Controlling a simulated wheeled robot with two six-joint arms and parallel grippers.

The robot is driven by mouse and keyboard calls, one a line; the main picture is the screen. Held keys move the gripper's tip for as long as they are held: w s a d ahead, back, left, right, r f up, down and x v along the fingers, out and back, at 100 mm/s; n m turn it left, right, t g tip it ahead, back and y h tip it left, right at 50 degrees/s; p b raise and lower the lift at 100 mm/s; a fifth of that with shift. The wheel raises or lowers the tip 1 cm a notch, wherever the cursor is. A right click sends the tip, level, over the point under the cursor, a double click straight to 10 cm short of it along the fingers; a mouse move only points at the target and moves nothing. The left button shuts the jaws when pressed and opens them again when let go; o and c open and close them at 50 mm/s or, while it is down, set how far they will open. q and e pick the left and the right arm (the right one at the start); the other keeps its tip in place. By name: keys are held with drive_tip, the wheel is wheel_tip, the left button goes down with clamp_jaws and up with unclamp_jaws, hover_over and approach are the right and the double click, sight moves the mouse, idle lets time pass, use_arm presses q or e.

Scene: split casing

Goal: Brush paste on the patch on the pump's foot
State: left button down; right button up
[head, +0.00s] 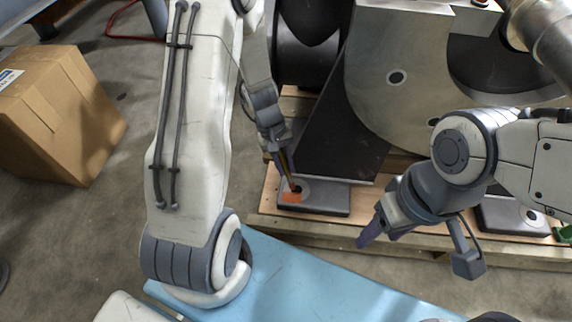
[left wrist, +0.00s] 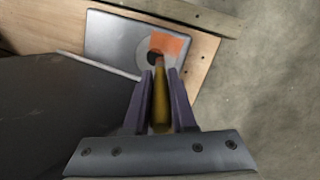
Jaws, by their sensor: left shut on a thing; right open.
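The pump's foot (head: 327,200) is a flat grey metal plate on a wooden pallet; it also shows in the left wrist view (left wrist: 112,38). An orange patch (head: 291,197) lies on it, beside a round washer-like ring with a dark centre; the patch also shows in the left wrist view (left wrist: 174,44). My left gripper (head: 284,163) is shut on a brush with a yellowish handle (left wrist: 161,105). The brush's dark tip is at the ring, by the patch's edge; I cannot tell whether it touches. My right gripper (head: 375,236) is open and empty, right of the foot.
The large grey pump casing (head: 392,110) stands behind the foot. The wooden pallet (head: 266,208) edges the concrete floor. A light blue surface (head: 300,275) is in front, a cardboard box (head: 60,115) at left. Another foot (head: 508,216) is at right.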

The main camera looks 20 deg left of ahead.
use_arm(q)
drive_tip(key=shift+f, duration=0.3)
drive_tip(key=shift+d, duration=0.15)
drive_tip(key=shift+w+d+r, duration=0.1)
drive_tip(key=shift+w+d, duration=0.1)
drive_tip(key=shift+d, duration=0.35)
drive_tip(key=shift+w+d+r, duration=0.1)
drive_tip(key=shift+w+d, duration=0.05)
drive_tip(key=shift+d, duration=0.4)
drive_tip(key=shift+s+a, duration=0.75)
drive_tip(key=shift+a, duration=1.7)
drive_tip(key=shift+w+d+f, duration=0.1)
drive_tip(key=shift+w+d, duration=0.15)
drive_tip(key=shift+d, duration=0.6)
drive_tip(key=shift+w+d+f, duration=0.1)
drive_tip(key=shift+w+d, duration=0.15)
drive_tip(key=shift+d, duration=0.55)
drive_tip(key=shift+w+d, duration=0.25)
drive_tip(key=shift+d, duration=0.6)
